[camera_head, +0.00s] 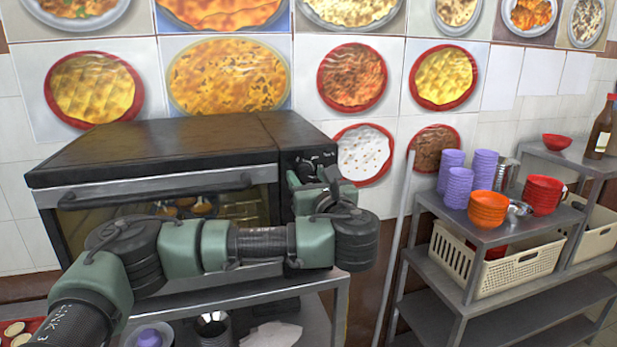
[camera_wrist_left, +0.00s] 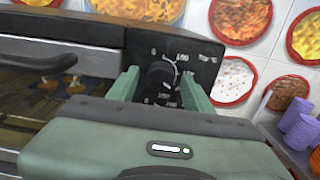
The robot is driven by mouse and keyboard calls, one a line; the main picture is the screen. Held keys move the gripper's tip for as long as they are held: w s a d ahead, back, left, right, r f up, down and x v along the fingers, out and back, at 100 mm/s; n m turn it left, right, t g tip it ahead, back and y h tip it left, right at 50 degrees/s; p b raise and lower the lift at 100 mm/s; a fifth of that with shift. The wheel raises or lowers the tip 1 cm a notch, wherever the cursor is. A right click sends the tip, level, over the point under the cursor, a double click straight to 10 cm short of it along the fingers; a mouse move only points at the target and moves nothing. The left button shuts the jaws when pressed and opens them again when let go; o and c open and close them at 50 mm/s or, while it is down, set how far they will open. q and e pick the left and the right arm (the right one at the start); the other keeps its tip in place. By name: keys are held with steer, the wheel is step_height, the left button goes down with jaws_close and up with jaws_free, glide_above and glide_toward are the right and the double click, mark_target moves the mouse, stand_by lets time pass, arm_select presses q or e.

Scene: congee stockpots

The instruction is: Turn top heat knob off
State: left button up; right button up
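The oven (camera_head: 170,160) is a dark box with a glass door, standing on a metal table, with food inside. Its control panel is on the right side of the front. The top heat knob (camera_wrist_left: 160,76) is round and dark, with numbers around it, in the left wrist view; it also shows high on the panel in the head view (camera_head: 304,166). My left gripper (camera_wrist_left: 159,84) is at the panel with its two green fingers apart, one on each side of the knob. I cannot tell whether the fingers touch it. My right gripper is not in view.
A metal shelf (camera_head: 500,230) at the right holds purple cups (camera_head: 459,187), orange bowls (camera_head: 487,208), red bowls (camera_head: 543,194) and cream baskets (camera_head: 520,266). A pale pole (camera_head: 396,235) leans between oven and shelf. The oven door handle (camera_head: 155,190) runs left of the panel.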

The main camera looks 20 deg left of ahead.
arm_select(q)
jaws_close()
steer(key=shift+f, duration=0.1)
